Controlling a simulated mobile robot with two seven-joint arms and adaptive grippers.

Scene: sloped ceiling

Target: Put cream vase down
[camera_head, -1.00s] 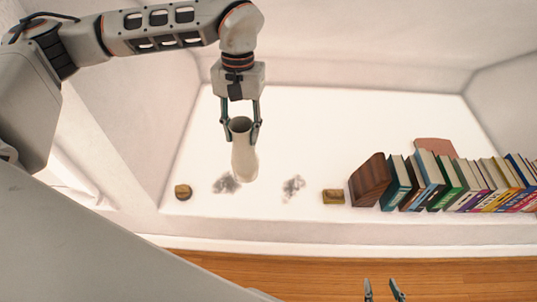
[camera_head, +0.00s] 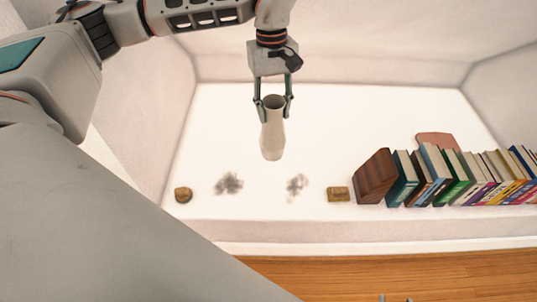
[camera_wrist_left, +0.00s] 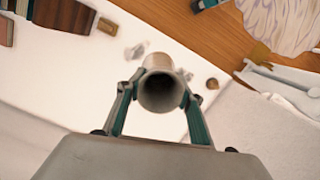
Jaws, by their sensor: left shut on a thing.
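The cream vase (camera_head: 272,140) is upright or nearly so, with its open mouth towards my left gripper (camera_head: 273,115). My left gripper is shut on the vase near its mouth, one finger on each side. The vase is over the white surface (camera_head: 330,125) of the recess; I cannot tell whether its base touches. In the left wrist view the vase (camera_wrist_left: 160,91) shows mouth-on between the fingers of my left gripper (camera_wrist_left: 160,85). Only the fingertips of my right gripper (camera_head: 395,298) show at the bottom edge, apart and empty.
Small brown blocks stand at left (camera_head: 183,194) and right (camera_head: 338,194). A wooden bookend (camera_head: 375,177) and a row of books (camera_head: 465,178) fill the right. The surface around the vase is clear.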

